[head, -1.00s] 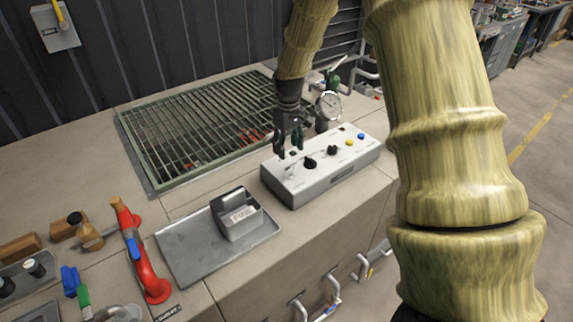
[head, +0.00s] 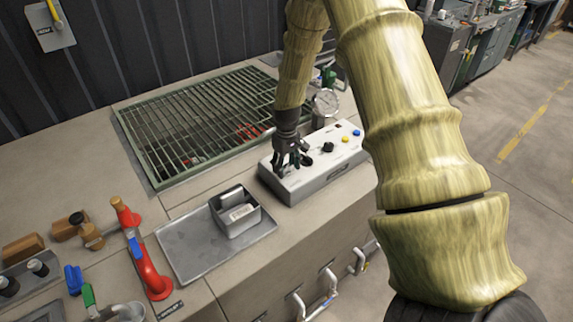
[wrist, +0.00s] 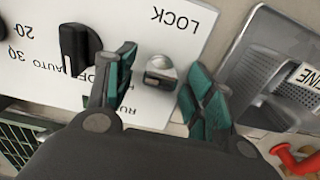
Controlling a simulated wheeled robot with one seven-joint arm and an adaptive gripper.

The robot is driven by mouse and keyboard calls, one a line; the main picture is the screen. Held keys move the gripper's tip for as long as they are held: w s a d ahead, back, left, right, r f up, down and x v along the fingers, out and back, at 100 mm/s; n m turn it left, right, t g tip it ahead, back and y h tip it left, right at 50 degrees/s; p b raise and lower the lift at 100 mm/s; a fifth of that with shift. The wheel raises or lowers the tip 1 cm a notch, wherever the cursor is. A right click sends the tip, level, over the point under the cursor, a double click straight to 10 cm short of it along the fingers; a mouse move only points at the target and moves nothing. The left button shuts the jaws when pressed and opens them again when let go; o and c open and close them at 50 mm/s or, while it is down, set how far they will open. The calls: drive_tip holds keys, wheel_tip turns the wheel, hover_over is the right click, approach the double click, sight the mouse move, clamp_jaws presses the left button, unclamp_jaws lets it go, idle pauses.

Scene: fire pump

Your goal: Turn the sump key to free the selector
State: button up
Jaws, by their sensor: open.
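The control box (head: 310,185) is a pale grey panel on the bench with knobs and buttons on top. In the wrist view a small silver key-like piece (wrist: 160,73) stands on its white top, near the printed word LOCK. My gripper (wrist: 160,63) is open, with one green-padded finger on each side of this piece; I cannot tell whether either finger touches it. In the head view my gripper (head: 290,166) is low over the box's left end and hides the key. A black selector knob (wrist: 76,48) is left of the fingers, near the partly covered lettering AUTO.
A metal tray (head: 185,260) with a grey bin (head: 236,212) lies left of the box. A green grating (head: 190,125) is behind it, and a gauge (head: 326,102) stands at its back. A red-handled tool (head: 148,268) lies further left.

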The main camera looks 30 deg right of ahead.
drive_tip(key=shift+c, duration=0.4)
drive_tip(key=c, duration=0.9)
drive_tip(key=shift+c, duration=0.2)
drive_tip(key=shift+n, duration=0.4)
drive_tip(key=n, duration=0.3)
drive_tip(key=shift+n+b, duration=0.3)
drive_tip(key=shift+n, duration=0.1)
drive_tip(key=n, duration=0.4)
drive_tip(key=shift+n, duration=0.3)
drive_tip(key=n, duration=0.4)
drive_tip(key=shift+p, duration=0.3)
drive_tip(key=n, duration=0.4)
drive_tip(key=shift+w+p, duration=0.1)
drive_tip(key=shift+p, duration=0.2)
drive_tip(key=shift+d+n, duration=0.1)
drive_tip(key=shift+n, duration=0.3)
